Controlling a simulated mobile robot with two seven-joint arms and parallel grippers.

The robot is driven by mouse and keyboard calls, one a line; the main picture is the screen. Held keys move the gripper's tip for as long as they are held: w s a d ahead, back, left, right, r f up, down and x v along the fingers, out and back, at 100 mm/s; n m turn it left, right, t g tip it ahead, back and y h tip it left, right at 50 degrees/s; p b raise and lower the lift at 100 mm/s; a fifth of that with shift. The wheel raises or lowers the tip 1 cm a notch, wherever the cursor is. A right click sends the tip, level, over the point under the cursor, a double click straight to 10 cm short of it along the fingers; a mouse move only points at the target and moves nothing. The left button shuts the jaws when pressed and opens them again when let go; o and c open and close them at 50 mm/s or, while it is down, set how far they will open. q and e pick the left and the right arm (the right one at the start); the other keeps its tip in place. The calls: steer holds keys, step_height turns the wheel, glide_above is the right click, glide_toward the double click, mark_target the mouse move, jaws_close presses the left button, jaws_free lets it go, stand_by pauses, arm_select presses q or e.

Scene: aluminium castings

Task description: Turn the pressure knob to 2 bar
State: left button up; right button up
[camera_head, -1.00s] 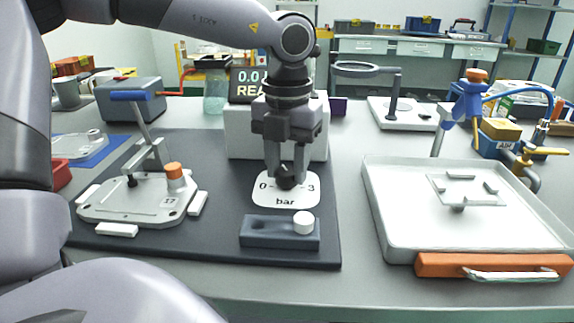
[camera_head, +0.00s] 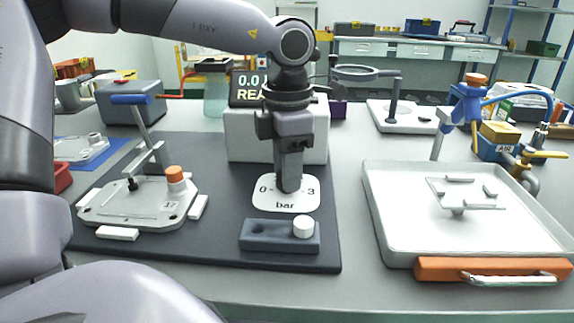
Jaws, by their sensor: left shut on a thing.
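The white scale plate (camera_head: 285,205) marked 0 to 3 and "bar" lies on the dark mat, in front of a white box (camera_head: 240,135). My left gripper (camera_head: 288,186) points down over the middle of the plate and is shut on the pressure knob. The fingers now cover the dark knob, so its pointing direction is hidden. My right gripper is not in view.
A dark block with a white button (camera_head: 303,226) lies just in front of the scale plate. A clamped casting fixture (camera_head: 140,208) stands at left. A white tray (camera_head: 400,245) with an orange front handle (camera_head: 470,268) stands at right.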

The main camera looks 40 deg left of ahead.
arm_select(q)
steer(key=shift+m, duration=0.6)
steer(key=o, duration=1.1)
steer(key=shift+c, duration=0.2)
steer(key=shift+r+p, duration=0.8)
steer(key=shift+r, duration=2.85)
